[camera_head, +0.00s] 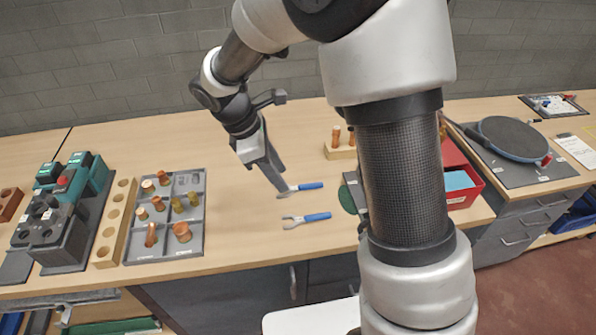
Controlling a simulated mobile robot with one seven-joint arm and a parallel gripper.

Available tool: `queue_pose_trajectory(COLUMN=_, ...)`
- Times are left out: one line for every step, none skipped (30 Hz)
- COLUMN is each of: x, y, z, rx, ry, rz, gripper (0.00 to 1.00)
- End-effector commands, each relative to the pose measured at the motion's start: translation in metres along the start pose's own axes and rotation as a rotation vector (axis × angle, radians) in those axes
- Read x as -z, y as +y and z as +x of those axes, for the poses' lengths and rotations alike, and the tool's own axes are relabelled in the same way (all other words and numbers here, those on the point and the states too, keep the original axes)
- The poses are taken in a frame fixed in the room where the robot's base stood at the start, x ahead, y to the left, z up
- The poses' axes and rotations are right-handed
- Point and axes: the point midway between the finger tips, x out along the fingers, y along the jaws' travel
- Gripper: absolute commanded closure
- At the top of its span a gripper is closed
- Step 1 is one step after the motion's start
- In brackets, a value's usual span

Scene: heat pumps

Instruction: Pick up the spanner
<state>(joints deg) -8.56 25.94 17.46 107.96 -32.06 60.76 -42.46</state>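Two spanners with blue handles and grey metal heads lie on the wooden bench in the middle of the view. The farther spanner (308,187) has its head by my fingertips. The nearer spanner (306,219) lies closer to the front edge, with its open jaw to the left. My gripper (281,190) points down at the head end of the farther spanner and partly covers it. The fingers show edge-on, so I cannot tell whether they are open or shut, or whether they touch that spanner.
A grey sectioned tray (190,243) with copper fittings stands to the left, beside a wooden block with holes (113,225) and a green-and-black machine (65,215). A red box (462,190) stands right of my arm. A wooden holder (340,152) stands behind the spanners.

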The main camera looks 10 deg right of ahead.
Motion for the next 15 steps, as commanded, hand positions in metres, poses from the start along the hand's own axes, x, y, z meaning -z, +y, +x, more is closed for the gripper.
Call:
queue_pose_trajectory(x=0.007, y=0.002, z=0.007, rx=0.006, ry=-0.005, rz=-0.031, gripper=0.63)
queue_pose_trajectory(x=0.009, y=0.002, z=0.009, rx=0.008, ry=-0.007, rz=-0.044, gripper=0.63)
queue_pose_trajectory(x=0.011, y=0.003, z=0.012, rx=0.009, ry=-0.009, rz=-0.056, gripper=0.63)
queue_pose_trajectory(x=0.011, y=0.003, z=0.015, rx=0.011, ry=-0.01, rz=-0.061, gripper=0.63)
queue_pose_trajectory(x=0.012, y=0.003, z=0.018, rx=0.012, ry=-0.011, rz=-0.064, gripper=0.63)
queue_pose_trajectory(x=0.011, y=0.003, z=0.023, rx=0.012, ry=-0.013, rz=-0.066, gripper=0.63)
queue_pose_trajectory(x=0.011, y=0.003, z=0.028, rx=0.013, ry=-0.013, rz=-0.066, gripper=0.63)
queue_pose_trajectory(x=0.011, y=0.002, z=0.033, rx=0.013, ry=-0.012, rz=-0.065, gripper=0.63)
queue_pose_trajectory(x=0.011, y=0.002, z=0.042, rx=0.015, ry=-0.012, rz=-0.064, gripper=0.63)
queue_pose_trajectory(x=0.011, y=0.002, z=0.048, rx=0.014, ry=-0.013, rz=-0.064, gripper=0.63)
queue_pose_trajectory(x=0.01, y=0.002, z=0.055, rx=0.015, ry=-0.013, rz=-0.064, gripper=0.63)
queue_pose_trajectory(x=0.01, y=0.001, z=0.064, rx=0.016, ry=-0.012, rz=-0.064, gripper=0.63)
queue_pose_trajectory(x=0.01, y=0.001, z=0.071, rx=0.015, ry=-0.013, rz=-0.063, gripper=0.63)
queue_pose_trajectory(x=0.01, y=0.001, z=0.077, rx=0.014, ry=-0.012, rz=-0.063, gripper=0.63)
queue_pose_trajectory(x=0.01, y=0.001, z=0.086, rx=0.015, ry=-0.012, rz=-0.063, gripper=0.63)
